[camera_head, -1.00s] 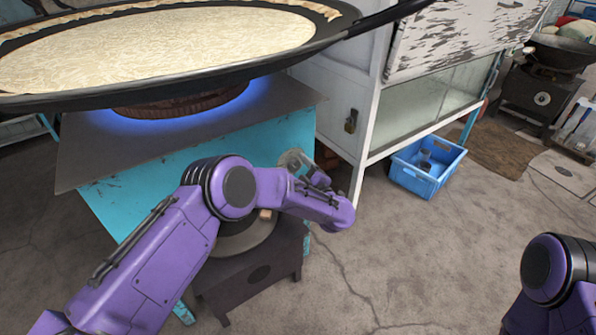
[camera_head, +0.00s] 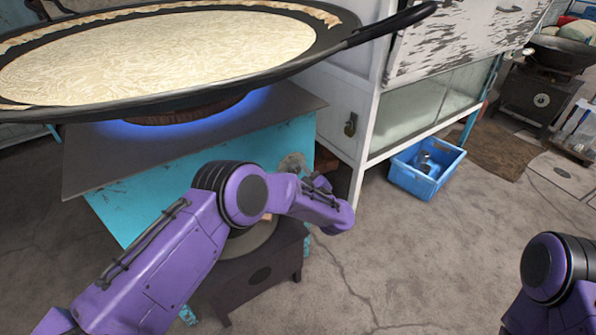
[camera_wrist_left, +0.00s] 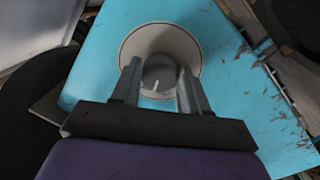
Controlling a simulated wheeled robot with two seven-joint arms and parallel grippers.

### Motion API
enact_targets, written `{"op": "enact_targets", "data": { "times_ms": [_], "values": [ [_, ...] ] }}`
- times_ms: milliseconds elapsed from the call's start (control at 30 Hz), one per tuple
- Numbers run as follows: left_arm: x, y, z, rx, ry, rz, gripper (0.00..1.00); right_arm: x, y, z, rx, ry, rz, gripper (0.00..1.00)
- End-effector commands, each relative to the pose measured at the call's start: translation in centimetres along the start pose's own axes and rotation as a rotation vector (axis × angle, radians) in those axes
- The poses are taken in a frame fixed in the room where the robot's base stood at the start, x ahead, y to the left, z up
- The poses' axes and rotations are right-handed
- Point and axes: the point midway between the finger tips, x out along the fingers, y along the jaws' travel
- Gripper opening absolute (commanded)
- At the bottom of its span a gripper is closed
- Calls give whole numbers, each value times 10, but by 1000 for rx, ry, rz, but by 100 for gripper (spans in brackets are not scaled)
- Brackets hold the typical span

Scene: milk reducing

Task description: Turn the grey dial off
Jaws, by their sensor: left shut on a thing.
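The grey dial (camera_wrist_left: 158,74) has a white mark that points down in the left wrist view. It sits on a round pale plate (camera_wrist_left: 184,45) on the turquoise stove front (camera_wrist_left: 225,65). In the head view the plate (camera_head: 292,162) shows just above my left wrist, and the dial itself is hidden. My left gripper (camera_wrist_left: 159,84) has one finger on each side of the dial and is shut on it. In the head view the left gripper (camera_head: 318,184) is partly hidden by its arm. A blue flame (camera_head: 185,125) burns under the pan. My right gripper is out of view.
A blue crate (camera_head: 428,168) is on the floor. A dark low stand (camera_head: 265,265) is below the dial.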

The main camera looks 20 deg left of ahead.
Motion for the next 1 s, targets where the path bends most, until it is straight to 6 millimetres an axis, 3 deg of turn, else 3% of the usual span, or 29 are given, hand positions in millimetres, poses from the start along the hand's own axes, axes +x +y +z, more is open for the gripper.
{"op": "enact_targets", "data": {
  "times_ms": [500,1000],
  "values": [
    [-1,0,-1,338,-24,-24,14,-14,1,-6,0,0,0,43],
    [0,0,0,410,-29,-31,14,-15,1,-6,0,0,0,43]
  ]
}}
